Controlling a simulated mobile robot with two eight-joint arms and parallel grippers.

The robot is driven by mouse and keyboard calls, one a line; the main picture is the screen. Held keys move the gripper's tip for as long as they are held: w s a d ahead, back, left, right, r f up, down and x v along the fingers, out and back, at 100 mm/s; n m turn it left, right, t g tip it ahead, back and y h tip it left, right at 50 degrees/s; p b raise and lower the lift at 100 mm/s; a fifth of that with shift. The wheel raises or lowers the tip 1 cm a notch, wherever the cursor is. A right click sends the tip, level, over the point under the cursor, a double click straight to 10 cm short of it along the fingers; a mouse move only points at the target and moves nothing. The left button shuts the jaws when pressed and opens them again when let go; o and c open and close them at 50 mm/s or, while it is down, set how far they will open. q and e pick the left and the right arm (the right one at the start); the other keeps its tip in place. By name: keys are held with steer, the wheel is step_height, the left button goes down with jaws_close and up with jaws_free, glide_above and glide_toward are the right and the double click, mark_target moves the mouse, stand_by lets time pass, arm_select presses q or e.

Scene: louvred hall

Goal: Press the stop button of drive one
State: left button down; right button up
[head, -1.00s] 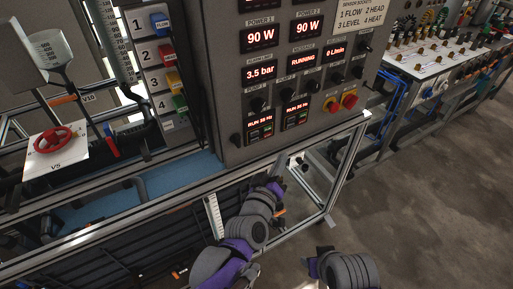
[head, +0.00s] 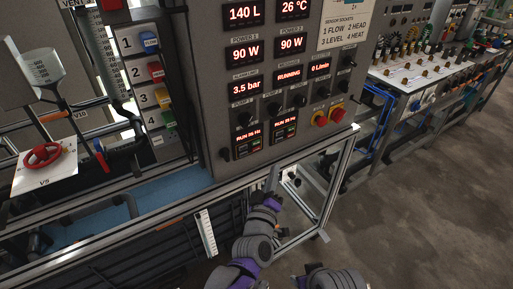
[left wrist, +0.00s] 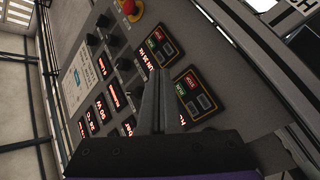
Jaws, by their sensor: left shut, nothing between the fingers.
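The grey control panel (head: 215,110) carries two small drives with red displays. The left drive (head: 248,146), below the pump 1 knob, appears to be drive one, and the other drive (head: 285,131) is to its right. In the left wrist view, which is turned, the same pair shows as the nearer drive (left wrist: 194,95) and the farther drive (left wrist: 157,47), each with small red and green keys. My left gripper (head: 272,180) is below the panel's lower edge, shut and empty. Its fingers (left wrist: 158,90) point towards the panel and hide part of it, apart from the keys. My right gripper is out of view.
A metal frame rail (head: 290,155) runs under the panel. A red valve wheel (head: 42,155) is at left. Open floor (head: 430,190) lies right.

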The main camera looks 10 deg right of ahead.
mark_target(256, 149)
arm_select(q)
steer(key=w+a+p, duration=0.2)
steer(key=w+p, duration=0.2)
steer(key=w, duration=0.2)
steer(key=shift+w+a, duration=0.2)
steer(key=shift+w, duration=0.05)
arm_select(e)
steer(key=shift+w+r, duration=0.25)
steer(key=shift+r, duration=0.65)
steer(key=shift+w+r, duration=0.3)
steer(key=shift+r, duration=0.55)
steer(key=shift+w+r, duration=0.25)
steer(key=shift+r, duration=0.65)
arm_select(q)
steer(key=shift+w+a, duration=0.15)
steer(key=shift+w, duration=0.3)
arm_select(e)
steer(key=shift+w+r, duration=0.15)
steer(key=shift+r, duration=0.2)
